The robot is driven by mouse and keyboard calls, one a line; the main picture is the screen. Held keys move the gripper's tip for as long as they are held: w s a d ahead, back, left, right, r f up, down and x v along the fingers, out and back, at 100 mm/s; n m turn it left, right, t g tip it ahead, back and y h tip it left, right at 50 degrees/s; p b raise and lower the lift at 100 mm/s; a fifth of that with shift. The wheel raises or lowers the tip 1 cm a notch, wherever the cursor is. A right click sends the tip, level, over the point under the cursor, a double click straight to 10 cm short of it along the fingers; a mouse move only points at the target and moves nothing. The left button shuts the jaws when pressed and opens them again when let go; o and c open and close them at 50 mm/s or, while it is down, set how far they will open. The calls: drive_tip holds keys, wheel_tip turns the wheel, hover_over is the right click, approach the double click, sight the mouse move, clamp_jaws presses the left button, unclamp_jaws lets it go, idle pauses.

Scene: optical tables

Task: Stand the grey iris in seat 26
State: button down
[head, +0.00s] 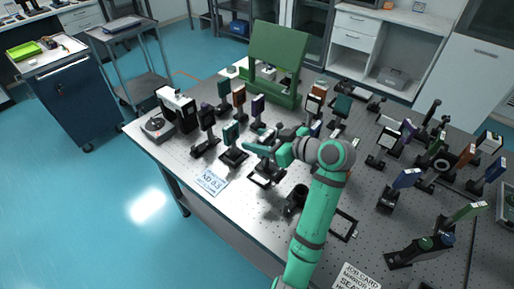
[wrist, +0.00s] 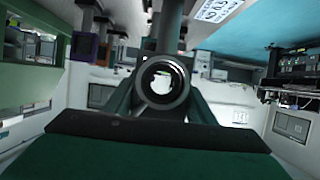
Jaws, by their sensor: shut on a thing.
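My gripper (head: 263,147) is over the front left part of the optical table (head: 185,172) and is shut on a post-mounted piece. In the wrist view the held piece shows a round dark grey ring with a bright opening, the iris (wrist: 164,83), and a thick post (wrist: 170,25) running to the top edge of that picture. In the head view the arm and gripper partly cover it. A black square outline (head: 261,184) lies on the table just below the gripper. I cannot read any seat number, nor tell whether the base touches the table.
A teal-faced mount (head: 231,134) stands close to the left of the gripper, with several more mounts behind it. A green panel (head: 278,57) stands at the back. A white card (head: 212,182) lies near the front edge. Another empty black outline (head: 344,224) is right of the arm.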

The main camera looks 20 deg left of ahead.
wheel_tip(320, 180, down, 7)
drive_tip(key=w+a, duration=0.1)
drive_tip(key=w, duration=0.1)
drive_tip(key=shift+w+a+r, duration=0.2)
drive_tip(key=shift+w+a, duration=0.05)
drive_tip(key=shift+w, duration=0.1)
drive_tip(key=shift+f, duration=0.1)
drive_tip(key=c, duration=0.8)
unclamp_jaws()
drive_tip(key=v, duration=1.2)
